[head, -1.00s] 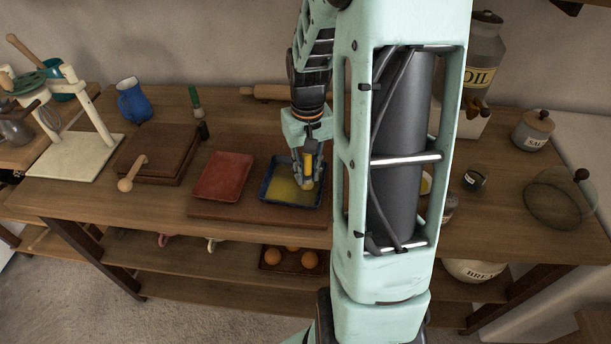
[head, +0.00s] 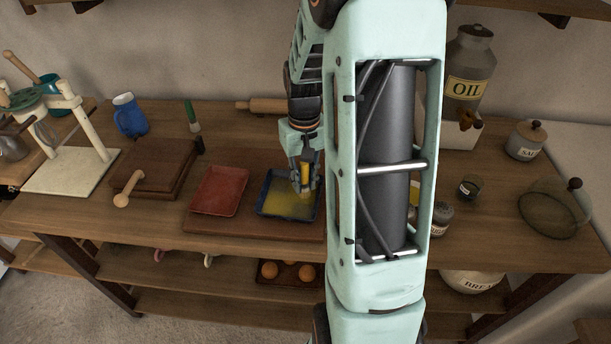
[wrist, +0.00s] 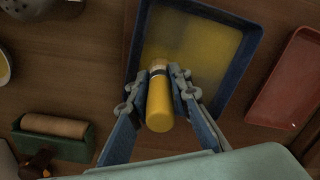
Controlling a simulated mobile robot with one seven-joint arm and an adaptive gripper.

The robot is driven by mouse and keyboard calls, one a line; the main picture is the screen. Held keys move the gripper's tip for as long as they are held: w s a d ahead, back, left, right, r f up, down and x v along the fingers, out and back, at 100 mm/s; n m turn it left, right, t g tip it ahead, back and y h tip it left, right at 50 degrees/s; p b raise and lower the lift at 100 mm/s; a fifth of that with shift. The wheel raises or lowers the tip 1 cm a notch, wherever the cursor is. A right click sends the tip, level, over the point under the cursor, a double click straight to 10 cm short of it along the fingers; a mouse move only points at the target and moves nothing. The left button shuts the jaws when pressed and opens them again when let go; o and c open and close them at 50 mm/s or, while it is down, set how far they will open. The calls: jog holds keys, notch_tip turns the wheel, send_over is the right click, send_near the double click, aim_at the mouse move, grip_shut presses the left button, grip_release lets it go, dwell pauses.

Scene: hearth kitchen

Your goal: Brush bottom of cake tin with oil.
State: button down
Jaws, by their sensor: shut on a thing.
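A blue rectangular cake tin (head: 262,208) lies on a brown board on the table, and a yellow coating covers part of its bottom. It also shows in the wrist view (wrist: 140,50). My gripper (head: 304,186) is over the tin's right half. It is shut on a yellow-handled brush (wrist: 160,108), which points down into the tin. The brush tip is hidden, so I cannot tell whether it touches the bottom. A tall grey oil container (head: 467,88) with an OIL label stands at the back right.
A red tin (head: 219,190) lies left of the blue tin on the same board (head: 200,222). Small jars and a glass lid (head: 548,210) are at right.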

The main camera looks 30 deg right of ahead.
jog(key=shift+s+a+f, duration=0.1)
jog(key=shift+s+a, duration=0.95)
jog(key=shift+s, duration=0.3)
jog(key=shift+s+a, duration=0.65)
jog(key=shift+s, duration=0.15)
jog(key=shift+w+d+p, duration=0.2)
jog(key=shift+w+d, duration=1)
jog(key=shift+w, duration=0.25)
jog(key=shift+w+d+p, duration=0.15)
jog(key=shift+w+d, duration=1)
jog(key=shift+w, duration=0.25)
jog(key=shift+w+a, duration=1.05)
jog(key=shift+a, duration=0.25)
jog(key=shift+w+a, duration=1)
jog(key=shift+a, duration=0.25)
jog(key=shift+s+a, duration=1.15)
jog(key=shift+s, duration=0.25)
jog(key=shift+s+a, duration=1.15)
jog(key=shift+s, duration=0.2)
jog(key=shift+w+d, duration=1.2)
jog(key=shift+w, duration=0.2)
jog(key=shift+w+d, duration=1.15)
jog(key=shift+w, duration=0.25)
jog(key=shift+s+a, duration=1.15)
jog(key=shift+s, duration=0.3)
jog(key=shift+s+a, duration=1.2)
jog(key=shift+s, duration=0.2)
